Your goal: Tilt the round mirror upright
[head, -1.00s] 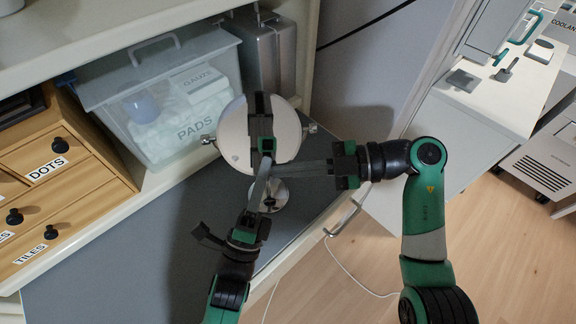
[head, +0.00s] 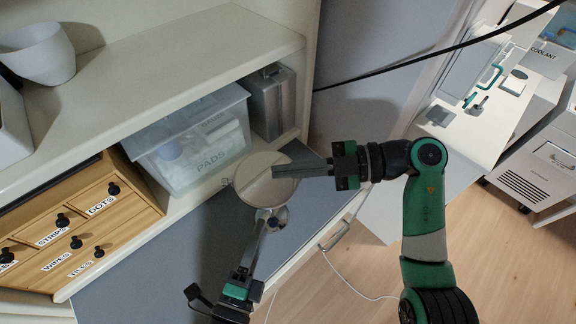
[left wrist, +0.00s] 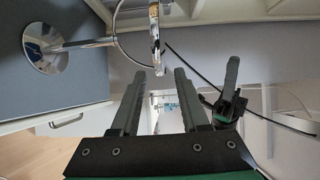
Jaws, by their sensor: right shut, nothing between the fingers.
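The round mirror (head: 254,190) stands on the grey couch-side surface, its disc facing the head camera at a slant. In the left wrist view it appears nearly edge-on (left wrist: 155,28), with its chrome stand and round base (left wrist: 45,48) at the upper left. My left gripper (head: 266,213) is at the mirror's lower rim; its fingers are apart in the left wrist view (left wrist: 159,75), with the mirror's edge just beyond the tips. Contact cannot be told. My right gripper (head: 276,172) is shut and empty, its tips overlapping the disc's right part in the head view.
A clear bin marked PADS (head: 200,170) and a grey case (head: 272,103) stand behind the mirror under a shelf (head: 160,75). Wooden drawers (head: 80,225) are at left. The grey surface (head: 165,255) left of my left arm is clear. A black cable (head: 430,55) crosses the upper right.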

